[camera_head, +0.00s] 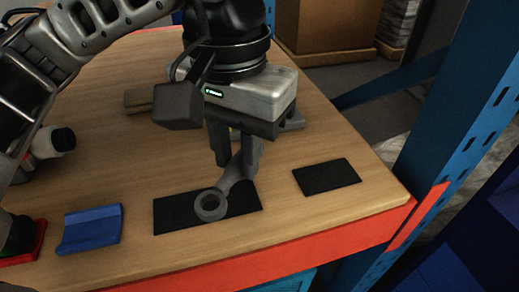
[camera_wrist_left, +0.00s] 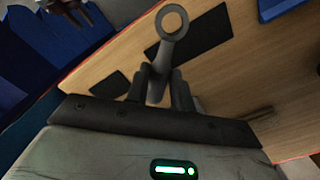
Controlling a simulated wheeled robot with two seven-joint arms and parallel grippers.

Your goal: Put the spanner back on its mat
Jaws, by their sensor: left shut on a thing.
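A grey spanner with a ring end (camera_head: 211,205) is in my left gripper (camera_head: 236,163), which is shut on its shaft. In the head view its ring end shows over the larger black mat (camera_head: 178,213). I cannot tell whether the ring touches the mat. In the left wrist view the spanner (camera_wrist_left: 172,22) sticks out between the fingers (camera_wrist_left: 160,88), its ring near the edge of the larger mat (camera_wrist_left: 205,35). A smaller black mat (camera_head: 327,177) lies bare to the right. My right gripper is not clearly in view.
A blue block-like holder (camera_head: 90,229) lies left of the larger mat. A white bottle-like thing (camera_head: 54,142) is at the far left. A wooden piece (camera_head: 138,99) lies behind the gripper. The table's red front edge (camera_head: 290,251) is close, with a blue post (camera_head: 460,110) at right.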

